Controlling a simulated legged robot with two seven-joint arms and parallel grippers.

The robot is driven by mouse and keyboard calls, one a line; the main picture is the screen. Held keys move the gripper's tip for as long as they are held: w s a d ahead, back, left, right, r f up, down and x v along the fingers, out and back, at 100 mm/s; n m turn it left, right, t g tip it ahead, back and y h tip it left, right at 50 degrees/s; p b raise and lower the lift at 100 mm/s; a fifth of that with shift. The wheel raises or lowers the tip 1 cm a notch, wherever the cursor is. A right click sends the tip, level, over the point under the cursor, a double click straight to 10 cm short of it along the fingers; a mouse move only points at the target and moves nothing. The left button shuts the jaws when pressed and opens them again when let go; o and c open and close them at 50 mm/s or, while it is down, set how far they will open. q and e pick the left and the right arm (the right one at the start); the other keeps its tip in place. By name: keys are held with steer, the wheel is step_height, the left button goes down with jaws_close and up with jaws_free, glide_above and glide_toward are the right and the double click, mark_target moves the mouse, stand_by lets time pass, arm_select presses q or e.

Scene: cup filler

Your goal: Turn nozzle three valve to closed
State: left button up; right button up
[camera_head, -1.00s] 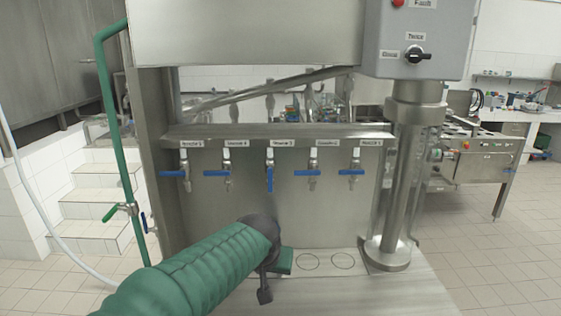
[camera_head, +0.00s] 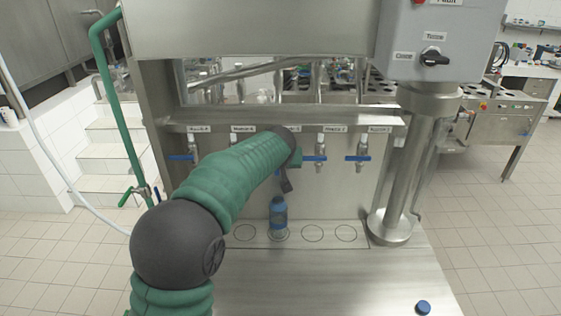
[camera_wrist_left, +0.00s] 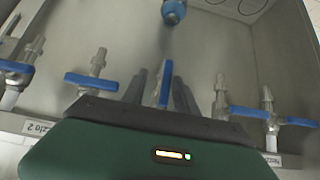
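The nozzle three valve is hidden behind my left gripper (camera_head: 288,172) in the head view. In the left wrist view, its blue handle (camera_wrist_left: 164,85) points along the nozzle, between my two dark fingers (camera_wrist_left: 160,90). The fingers stand apart on either side of it; the gripper looks open, and contact is not clear. The neighbouring blue handles, such as the nozzle two handle (camera_head: 315,158), lie crosswise. A blue bottle (camera_head: 279,214) stands upright on a marked circle below nozzle three. My right gripper is not in view.
Other nozzles with crosswise blue handles (camera_head: 363,158) flank the valve closely on both sides. A steel column (camera_head: 405,165) stands at the right. A blue cap (camera_head: 423,307) lies on the front right of the steel table (camera_head: 330,280). Empty marked circles lie beside the bottle.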

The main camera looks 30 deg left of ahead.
mark_target(276, 175)
arm_select(q)
steer(key=shift+w+a+f, duration=0.8)
steer(key=shift+a+f, duration=0.25)
steer(key=shift+a, duration=0.05)
steer(key=shift+s+a+f, duration=0.1)
steer(key=shift+a+f, duration=0.05)
steer(key=shift+a, duration=0.25)
steer(key=shift+d, duration=0.7)
steer(key=c, duration=0.5)
steer(key=shift+c, duration=1.2)
steer(key=shift+a, duration=0.3)
jaws_close()
